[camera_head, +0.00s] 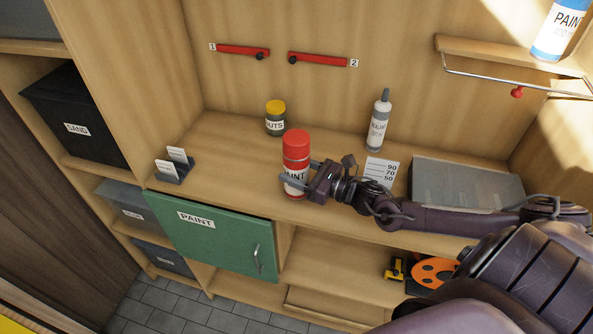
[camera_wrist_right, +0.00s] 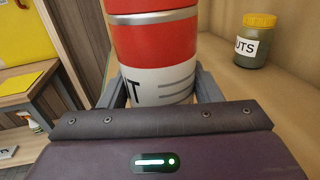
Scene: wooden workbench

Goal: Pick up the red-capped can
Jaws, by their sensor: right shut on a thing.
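The red-capped can (camera_head: 296,152) has a red top, a silver ring and a white label reading "PAINT" below. It stands upright at the front part of the workbench top (camera_head: 232,150). My right gripper (camera_head: 298,180) reaches in from the right and is shut on the can's lower part. In the right wrist view the can (camera_wrist_right: 155,50) fills the middle, with a finger of the gripper (camera_wrist_right: 158,92) on each side. Whether the can's base touches the bench is hard to tell. My left gripper is not in view.
A yellow-lidded nuts jar (camera_head: 275,118) stands behind the can. A grey sealant tube (camera_head: 379,120) stands at the back right. A small card holder (camera_head: 175,166) is left. A green PAINT door (camera_head: 215,236) is below.

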